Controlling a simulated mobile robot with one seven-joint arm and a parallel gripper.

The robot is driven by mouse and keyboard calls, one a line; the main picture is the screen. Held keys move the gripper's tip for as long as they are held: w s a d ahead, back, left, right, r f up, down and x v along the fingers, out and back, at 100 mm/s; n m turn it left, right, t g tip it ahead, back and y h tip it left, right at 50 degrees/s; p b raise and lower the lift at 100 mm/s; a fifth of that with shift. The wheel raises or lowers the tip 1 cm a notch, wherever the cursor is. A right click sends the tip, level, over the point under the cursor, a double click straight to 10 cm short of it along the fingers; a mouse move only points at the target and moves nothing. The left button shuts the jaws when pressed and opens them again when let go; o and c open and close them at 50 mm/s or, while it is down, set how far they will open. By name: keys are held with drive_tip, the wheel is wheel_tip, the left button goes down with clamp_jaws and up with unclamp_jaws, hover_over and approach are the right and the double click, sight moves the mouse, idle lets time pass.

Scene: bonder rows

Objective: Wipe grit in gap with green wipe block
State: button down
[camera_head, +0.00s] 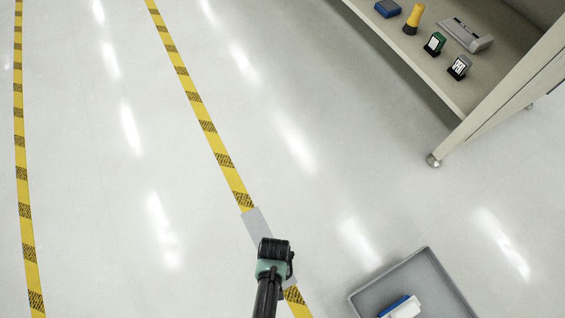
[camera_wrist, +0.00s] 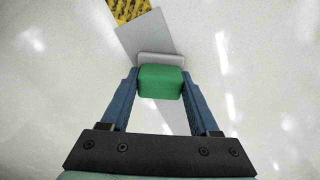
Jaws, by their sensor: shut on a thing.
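My gripper (camera_wrist: 160,84) is shut on the green wipe block (camera_wrist: 161,79) in the wrist view. The block has a pale grey pad on its far side. It is over a plain grey strip (camera_wrist: 147,32), the gap in a yellow-and-black floor line. In the head view my gripper (camera_head: 273,248) is over this gap (camera_head: 256,226) and covers its middle. The block is hidden there by my gripper. I cannot tell whether the pad touches the floor. I see no distinct grit; the pad and gripper hide part of the strip.
A grey tray (camera_head: 428,262) with a white-and-blue item (camera_head: 402,307) is on the right. A bench (camera_head: 440,85) at upper right holds several small items; its leg foot (camera_head: 433,160) is on the floor. Another striped line (camera_head: 22,175) runs at far left. The floor between the lines is clear.

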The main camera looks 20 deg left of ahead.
drive_tip(key=shift+s+d, duration=0.35)
wheel_tip(320, 180, up, 3)
drive_tip(key=shift+d+p, duration=0.15)
drive_tip(key=shift+p, duration=0.9)
wheel_tip(320, 180, up, 6)
drive_tip(key=p, duration=0.5)
drive_tip(key=shift+f+p, duration=0.25)
drive_tip(key=shift+p, duration=0.15)
